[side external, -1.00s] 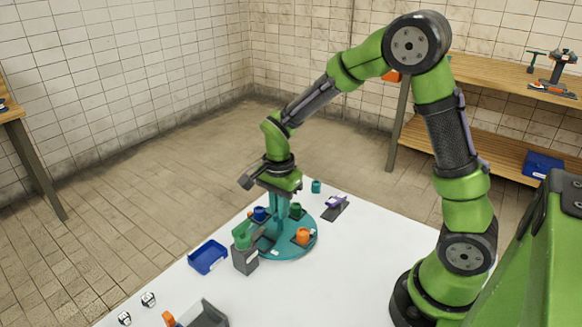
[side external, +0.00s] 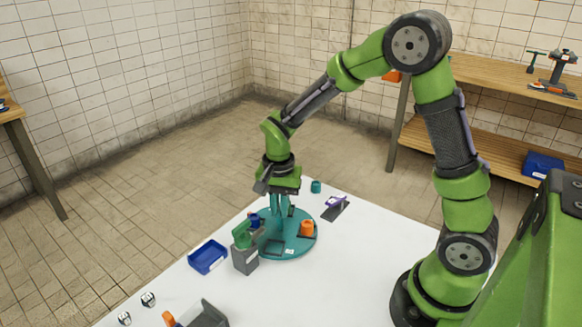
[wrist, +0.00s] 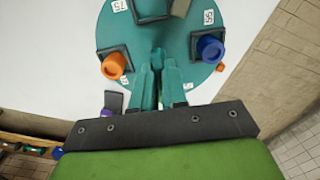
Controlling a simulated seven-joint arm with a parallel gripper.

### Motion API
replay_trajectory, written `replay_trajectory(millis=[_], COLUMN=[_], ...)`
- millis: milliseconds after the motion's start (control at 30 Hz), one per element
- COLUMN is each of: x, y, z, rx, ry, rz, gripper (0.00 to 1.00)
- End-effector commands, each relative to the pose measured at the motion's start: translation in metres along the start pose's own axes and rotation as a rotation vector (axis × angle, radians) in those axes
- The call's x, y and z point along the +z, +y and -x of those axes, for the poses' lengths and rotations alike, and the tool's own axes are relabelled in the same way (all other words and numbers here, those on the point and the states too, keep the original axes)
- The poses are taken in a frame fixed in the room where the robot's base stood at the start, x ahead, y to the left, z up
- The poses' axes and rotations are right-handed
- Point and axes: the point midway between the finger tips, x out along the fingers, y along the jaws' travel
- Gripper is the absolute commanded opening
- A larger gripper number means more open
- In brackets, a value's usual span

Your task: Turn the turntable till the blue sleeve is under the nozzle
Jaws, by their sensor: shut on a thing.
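The teal turntable (side external: 290,253) stands on the white table. My gripper (side external: 280,212) points down over its middle, shut on the teal hub (wrist: 157,60), which my fingers largely hide. The blue sleeve (side external: 254,220) is at the turntable's left side, partly hidden by the green nozzle (side external: 242,234) on its grey stand (side external: 245,261). It looks just behind the nozzle; I cannot tell exact alignment. In the wrist view the blue sleeve (wrist: 210,48) sits in a dark square seat at right. The orange sleeve (side external: 307,229) is at the turntable's right, and left in the wrist view (wrist: 115,66).
A blue tray (side external: 208,257) lies left of the nozzle stand. A teal cup (side external: 316,186) and a dark pad with a purple item (side external: 335,206) lie behind the turntable. A grey bin (side external: 208,315) is at the front. The table's right part is clear.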

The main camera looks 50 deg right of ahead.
Motion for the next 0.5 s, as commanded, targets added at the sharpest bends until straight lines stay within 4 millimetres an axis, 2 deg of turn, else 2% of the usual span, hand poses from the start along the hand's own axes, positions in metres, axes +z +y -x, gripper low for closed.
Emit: replay_trajectory(millis=[500], x=[-0.0007], y=[0.0001], z=[0.0014], rx=[-0.001], ry=[0.001], rz=[0.256], gripper=[0.00])
